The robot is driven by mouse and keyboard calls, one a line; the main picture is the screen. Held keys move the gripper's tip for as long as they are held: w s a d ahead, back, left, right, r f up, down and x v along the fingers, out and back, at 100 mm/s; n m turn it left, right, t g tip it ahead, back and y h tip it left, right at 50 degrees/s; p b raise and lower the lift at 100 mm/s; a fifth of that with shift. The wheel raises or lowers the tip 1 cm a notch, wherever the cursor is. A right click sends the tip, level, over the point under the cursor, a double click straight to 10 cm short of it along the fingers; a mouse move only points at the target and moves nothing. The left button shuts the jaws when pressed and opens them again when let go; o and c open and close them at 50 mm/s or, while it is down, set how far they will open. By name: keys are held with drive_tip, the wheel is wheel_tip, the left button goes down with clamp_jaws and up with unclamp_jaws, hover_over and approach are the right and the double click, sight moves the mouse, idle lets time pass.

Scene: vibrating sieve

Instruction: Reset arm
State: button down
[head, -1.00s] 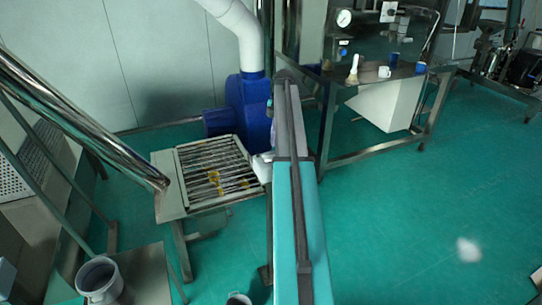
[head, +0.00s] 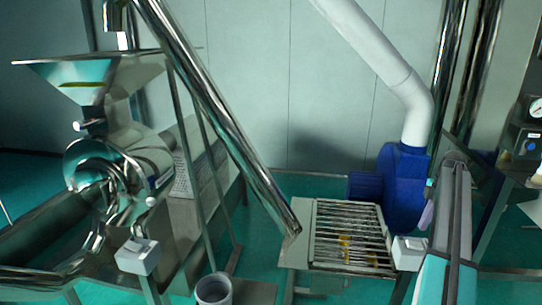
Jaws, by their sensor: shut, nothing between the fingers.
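My arm (head: 452,225), teal and grey, reaches up from the bottom right in the head view. Its far part ends in front of the blue blower. My gripper's fingers do not show; they are hidden behind the arm or out of the picture. The vibrating sieve (head: 307,238), a metal frame with a slatted grate, stands just left of the arm. Several yellow pieces (head: 346,250) lie in the grate. A white box (head: 408,252) sits at the sieve's right edge, close beside the arm in the picture.
A blue blower (head: 401,190) with a white pipe (head: 375,45) stands behind the sieve. A steel tube (head: 215,110) slants down to the sieve. A grinder with a hopper (head: 85,75) stands at left. A grey bucket (head: 214,290) is at the bottom.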

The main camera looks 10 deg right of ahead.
drive_tip(key=w+a+f+n+g+y+b, duration=0.1)
drive_tip(key=w+a+f+n+g, duration=0.1)
drive_tip(key=a+f, duration=1.1)
drive_tip(key=w+a+f+n+g+b, duration=0.1)
drive_tip(key=w+a+f+b, duration=0.1)
drive_tip(key=a+f, duration=1.1)
drive_tip(key=s+a+f+g+b, duration=0.1)
drive_tip(key=s+a+f+g, duration=0.1)
drive_tip(key=s+a+f, duration=0.55)
drive_tip(key=s+a+f+g+b, duration=0.1)
drive_tip(key=s+a+f, duration=0.3)
drive_tip(key=a+f, duration=0.6)
drive_tip(key=s+a+f+m+h, duration=0.1)
drive_tip(key=s+a+f+m, duration=0.2)
drive_tip(key=s, duration=0.6)
drive_tip(key=s+a+f+m+b, duration=0.1)
drive_tip(key=s+a+f+m, duration=0.3)
drive_tip(key=s+m, duration=0.4)
drive_tip(key=s+a+f+m+h+b, duration=0.1)
drive_tip(key=s+a+f+m, duration=0.2)
drive_tip(key=s, duration=0.8)
wheel_tip(320, 180, down, 2)
drive_tip(key=m, duration=0.2)
drive_tip(key=shift+a+m+h, duration=0.2)
drive_tip(key=shift+m+h, duration=0.1)
